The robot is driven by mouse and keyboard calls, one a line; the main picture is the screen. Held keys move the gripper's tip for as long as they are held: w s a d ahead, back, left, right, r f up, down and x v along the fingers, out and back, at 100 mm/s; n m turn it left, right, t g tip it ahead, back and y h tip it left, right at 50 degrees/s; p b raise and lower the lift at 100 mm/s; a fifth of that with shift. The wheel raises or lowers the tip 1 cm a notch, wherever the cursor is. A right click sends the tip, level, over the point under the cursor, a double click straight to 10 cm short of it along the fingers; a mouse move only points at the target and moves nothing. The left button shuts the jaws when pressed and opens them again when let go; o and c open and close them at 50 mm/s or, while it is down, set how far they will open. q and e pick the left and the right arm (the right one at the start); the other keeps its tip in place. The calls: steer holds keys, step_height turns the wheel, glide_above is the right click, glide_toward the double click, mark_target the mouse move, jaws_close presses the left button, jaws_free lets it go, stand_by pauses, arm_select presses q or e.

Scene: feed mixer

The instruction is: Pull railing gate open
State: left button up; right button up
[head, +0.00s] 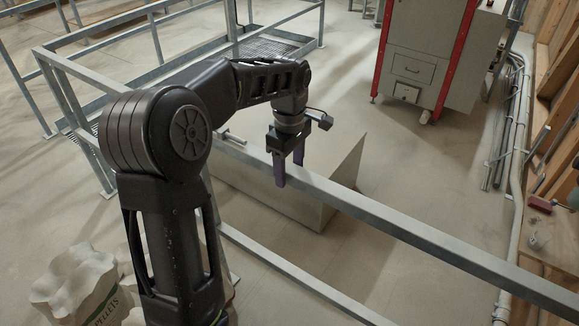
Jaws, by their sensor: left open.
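A grey metal railing gate (400,226) runs from the middle of the head view down to the lower right. It has a square top bar and a lower bar. My left gripper (289,168) points down at the top bar near its far left part, with its fingers apart. The nearer finger overlaps the bar in the picture and the other shows just beyond it. I cannot tell whether either finger touches the bar. Nothing else shows between the fingers. My left arm hides the gate's left end. My right gripper is out of view.
A pale box-shaped block (335,180) stands on the floor behind the bar. Grey railings (100,78) surround a grated platform at upper left. A grey cabinet (412,68) with red edges stands at the back. A pellet sack (80,290) sits at lower left. Open floor lies between.

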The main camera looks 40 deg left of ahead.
arm_select(q)
steer(key=shift+f, duration=0.1)
jaws_close()
stand_by(0.6)
stand_by(0.8)
